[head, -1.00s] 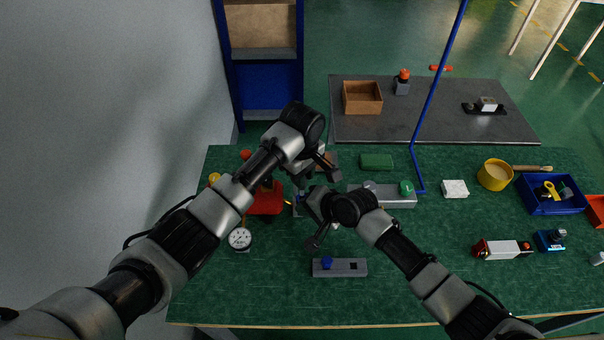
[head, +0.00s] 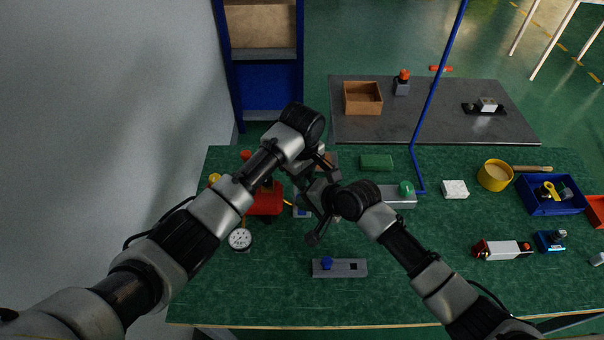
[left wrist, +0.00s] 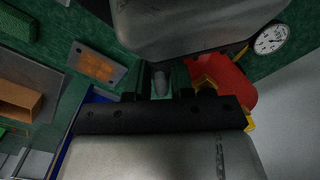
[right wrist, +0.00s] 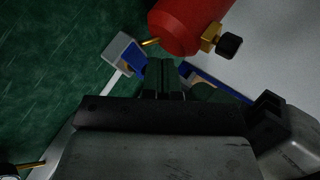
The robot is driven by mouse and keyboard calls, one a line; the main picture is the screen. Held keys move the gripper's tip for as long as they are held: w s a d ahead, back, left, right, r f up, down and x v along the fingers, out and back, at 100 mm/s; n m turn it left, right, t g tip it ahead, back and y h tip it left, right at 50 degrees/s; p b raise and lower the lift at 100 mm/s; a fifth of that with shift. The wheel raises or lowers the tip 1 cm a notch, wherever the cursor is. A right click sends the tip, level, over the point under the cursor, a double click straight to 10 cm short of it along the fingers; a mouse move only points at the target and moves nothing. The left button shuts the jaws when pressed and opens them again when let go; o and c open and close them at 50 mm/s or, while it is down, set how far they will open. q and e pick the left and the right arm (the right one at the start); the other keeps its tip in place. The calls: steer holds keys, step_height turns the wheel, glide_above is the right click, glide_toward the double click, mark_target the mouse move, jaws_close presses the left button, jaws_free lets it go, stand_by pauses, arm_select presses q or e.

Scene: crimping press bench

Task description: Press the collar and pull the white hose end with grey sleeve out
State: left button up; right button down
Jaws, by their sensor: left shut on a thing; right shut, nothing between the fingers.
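My left gripper (head: 318,172) is above the bench, beside the red tank. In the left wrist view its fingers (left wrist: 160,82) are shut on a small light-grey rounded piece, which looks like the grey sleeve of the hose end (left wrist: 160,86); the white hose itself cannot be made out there. My right gripper (head: 316,212) is just below and close to the left one. Its fingers (right wrist: 165,78) are shut and empty. A grey and blue block (right wrist: 124,52) with a brass pin lies near its fingertips; in the head view it is partly hidden (head: 301,211). The collar cannot be made out.
The red tank (head: 266,201) and a dial gauge (head: 240,239) stand left of the grippers. A grey fixture with a blue knob (head: 340,269) lies in front. A grey bar with a green knob (head: 403,196) is at the right. The bench front right of centre is clear.

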steer(key=v, duration=0.6)
stand_by(0.4)
steer(key=shift+r, duration=0.1)
